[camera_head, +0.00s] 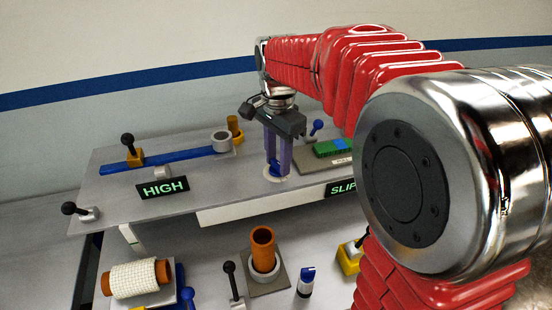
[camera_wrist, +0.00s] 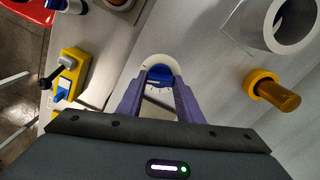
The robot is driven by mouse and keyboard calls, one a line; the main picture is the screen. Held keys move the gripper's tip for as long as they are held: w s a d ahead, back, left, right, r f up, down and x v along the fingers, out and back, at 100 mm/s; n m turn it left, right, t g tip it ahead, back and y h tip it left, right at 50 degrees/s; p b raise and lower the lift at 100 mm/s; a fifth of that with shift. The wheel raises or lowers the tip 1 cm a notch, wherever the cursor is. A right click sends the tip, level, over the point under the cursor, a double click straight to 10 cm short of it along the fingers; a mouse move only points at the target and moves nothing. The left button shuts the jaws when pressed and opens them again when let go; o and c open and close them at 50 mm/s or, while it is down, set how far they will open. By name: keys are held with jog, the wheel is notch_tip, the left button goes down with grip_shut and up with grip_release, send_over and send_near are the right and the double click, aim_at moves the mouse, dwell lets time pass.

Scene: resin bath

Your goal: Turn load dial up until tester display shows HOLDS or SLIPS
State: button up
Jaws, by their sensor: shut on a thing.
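The load dial is a white disc with tick marks and a blue knob, seen in the wrist view (camera_wrist: 162,73). In the head view its white disc (camera_head: 274,177) lies on the grey bench. My gripper (camera_head: 277,168) points down over it, and its two purple fingers are shut on the blue knob, as the wrist view also shows (camera_wrist: 160,82). A black display (camera_head: 342,189) with green letters reads "SLIP"; my arm hides its right end.
Another display (camera_head: 163,188) at left reads HIGH. Behind it are a blue rail (camera_head: 178,158) with a black-knobbed lever and a grey ring (camera_head: 222,141). In front stand an orange tube (camera_head: 262,247) and a white-wrapped roll (camera_head: 134,278). Bench around the dial's left is clear.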

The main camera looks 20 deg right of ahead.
aim_at(277, 162)
jog(key=shift+s+a+m, duration=0.1)
jog(key=shift+m, duration=0.5)
jog(key=o, duration=1.1)
jog(key=shift+r, duration=0.1)
notch_tip(277, 162, up, 14)
jog(key=shift+f, duration=0.25)
